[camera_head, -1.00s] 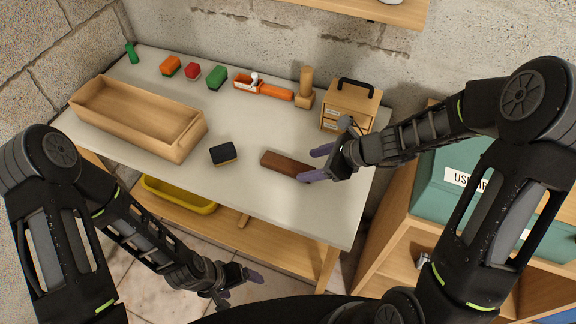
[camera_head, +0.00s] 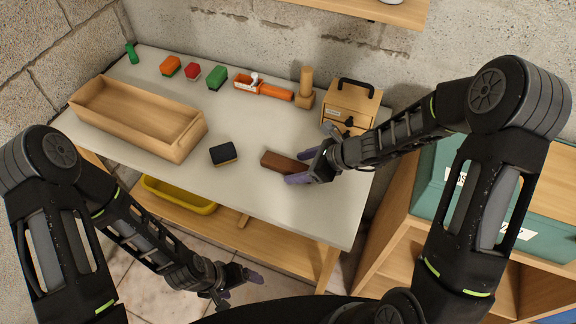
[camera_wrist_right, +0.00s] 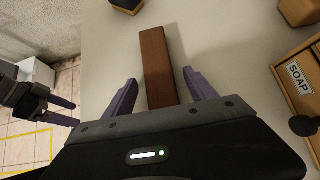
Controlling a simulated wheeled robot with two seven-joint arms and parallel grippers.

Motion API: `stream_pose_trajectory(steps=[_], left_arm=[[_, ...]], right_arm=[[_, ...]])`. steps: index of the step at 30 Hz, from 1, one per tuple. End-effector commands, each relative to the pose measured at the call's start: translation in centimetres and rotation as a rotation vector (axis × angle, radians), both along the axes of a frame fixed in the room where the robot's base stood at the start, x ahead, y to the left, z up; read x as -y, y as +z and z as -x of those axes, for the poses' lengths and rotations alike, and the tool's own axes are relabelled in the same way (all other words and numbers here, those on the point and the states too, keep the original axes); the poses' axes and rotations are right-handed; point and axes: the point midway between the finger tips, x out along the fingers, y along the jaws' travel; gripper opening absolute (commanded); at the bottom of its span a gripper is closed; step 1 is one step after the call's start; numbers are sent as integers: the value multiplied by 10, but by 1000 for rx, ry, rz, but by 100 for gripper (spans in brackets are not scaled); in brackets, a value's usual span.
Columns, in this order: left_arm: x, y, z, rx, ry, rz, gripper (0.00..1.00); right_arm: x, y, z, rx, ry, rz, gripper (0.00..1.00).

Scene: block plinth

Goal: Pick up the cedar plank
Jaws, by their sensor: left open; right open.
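The cedar plank (camera_head: 284,163) is a reddish-brown bar lying flat on the light grey tabletop in the head view. My right gripper (camera_head: 298,167) is open, with its purple fingers at the plank's right end. In the right wrist view the plank (camera_wrist_right: 157,68) runs away from me between the two open fingers of the right gripper (camera_wrist_right: 160,92), with a gap on each side. My left gripper (camera_head: 242,284) is open and empty, low in front of the table. It also shows in the right wrist view (camera_wrist_right: 58,111) at the left.
A dark block (camera_head: 223,154) lies left of the plank. A wooden tray (camera_head: 137,115) stands at the table's left. Coloured blocks, an orange tool (camera_head: 263,88), a wooden post (camera_head: 305,88) and a small drawer box (camera_head: 349,106) line the back.

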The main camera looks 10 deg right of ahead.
Motion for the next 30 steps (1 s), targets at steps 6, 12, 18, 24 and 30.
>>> stream_pose_trajectory(steps=[6, 12, 18, 24, 30], left_arm=[[0, 0, 0, 0, 0, 0, 85], [0, 0, 0, 0, 0, 0, 85], [0, 0, 0, 0, 0, 0, 85], [0, 0, 0, 0, 0, 0, 85], [0, 0, 0, 0, 0, 0, 85]], right_arm=[[0, 0, 0, 0, 0, 0, 61], [0, 0, 0, 0, 0, 0, 45], [0, 0, 0, 0, 0, 0, 29], [0, 0, 0, 0, 0, 0, 12], [0, 0, 0, 0, 0, 0, 0]])
